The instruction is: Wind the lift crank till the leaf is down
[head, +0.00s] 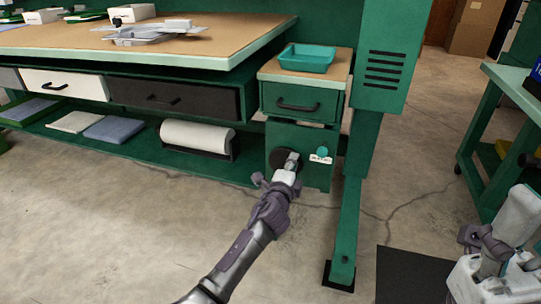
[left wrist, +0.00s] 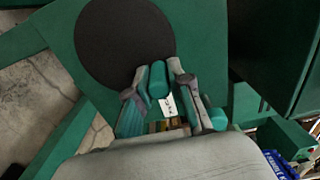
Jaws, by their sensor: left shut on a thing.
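The lift crank has a dark round disc (head: 279,159) on the front of the green cabinet under the small drawer. The disc also shows large in the left wrist view (left wrist: 124,40). My left gripper (head: 289,167) is at the disc's lower right side. In the left wrist view its fingers (left wrist: 160,95) are closed around a teal cylindrical crank handle (left wrist: 158,78). The fingers partly hide the handle. I cannot tell for sure which panel is the leaf; the tan bench top (head: 215,42) looks about level. My right gripper (head: 480,240) is at the lower right, folded near my body, its jaws unclear.
A teal knob (head: 322,152) and white label (head: 320,159) are right of the crank. A teal tray (head: 306,58) sits on the cabinet. A green post (head: 348,225) stands to the right. A paper roll (head: 195,136) lies on the low shelf. The floor in front is open.

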